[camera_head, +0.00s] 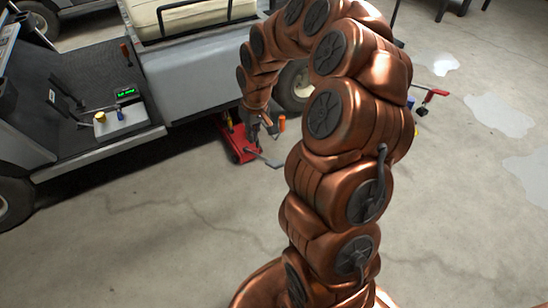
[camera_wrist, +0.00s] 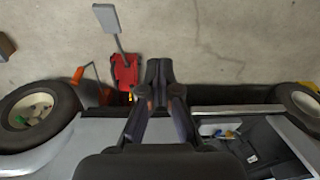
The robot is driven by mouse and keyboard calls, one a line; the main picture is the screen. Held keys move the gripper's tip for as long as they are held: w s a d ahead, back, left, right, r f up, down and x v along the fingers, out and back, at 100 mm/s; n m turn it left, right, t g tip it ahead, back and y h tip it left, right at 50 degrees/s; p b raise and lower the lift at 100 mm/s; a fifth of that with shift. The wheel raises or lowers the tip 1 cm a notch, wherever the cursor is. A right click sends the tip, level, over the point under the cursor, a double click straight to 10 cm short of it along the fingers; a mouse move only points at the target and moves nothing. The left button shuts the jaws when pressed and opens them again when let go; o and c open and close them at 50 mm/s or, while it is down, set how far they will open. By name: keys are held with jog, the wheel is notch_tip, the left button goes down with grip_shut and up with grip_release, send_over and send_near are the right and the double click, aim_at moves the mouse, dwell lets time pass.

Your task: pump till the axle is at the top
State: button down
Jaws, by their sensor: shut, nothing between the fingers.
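A red floor jack (camera_head: 239,146) sits low at the cart's side, partly under the body; its grey pedal (camera_head: 273,162) sticks out on an arm over the floor. In the wrist view the red jack (camera_wrist: 123,72) lies left of my fingers, with the flat grey pedal (camera_wrist: 106,18) beyond it, apart from them. My gripper (camera_head: 262,127) is shut and empty, above or beside the jack; its closed fingers (camera_wrist: 160,68) point down toward the floor. I cannot tell whether it touches the jack. The axle is hidden under the cart.
The cart (camera_head: 200,82) has a rear wheel (camera_head: 293,86) close behind my gripper. An orange thing (camera_head: 282,123) stands near the jack. A red-handled tool (camera_head: 430,94) is at right. The front concrete is clear.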

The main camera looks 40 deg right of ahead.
jog(key=m+t, duration=0.1)
send_over(273, 161)
notch_tip(273, 161, down, 8)
jog(key=shift+s+r+h, duration=0.2)
jog(key=shift+s+h, duration=0.05)
jog(key=shift+h, duration=0.15)
jog(key=shift+b, duration=0.3)
jog(key=f+b, duration=0.1)
jog(key=f, duration=0.2)
jog(key=w+f+b, duration=0.1)
jog(key=f, duration=0.2)
jog(key=f+b, duration=0.1)
jog(key=f, duration=0.2)
jog(key=shift+w+f, duration=0.35)
jog(key=shift+w, duration=0.05)
jog(key=shift+s+f+b, duration=0.25)
jog(key=shift+s+f, duration=0.05)
jog(key=shift+f, duration=0.25)
jog(key=shift+s+f+b, duration=0.2)
jog(key=shift+s+f, duration=0.1)
jog(key=shift+f, duration=0.25)
jog(key=shift+s+f, duration=0.45)
jog(key=shift+f, duration=0.2)
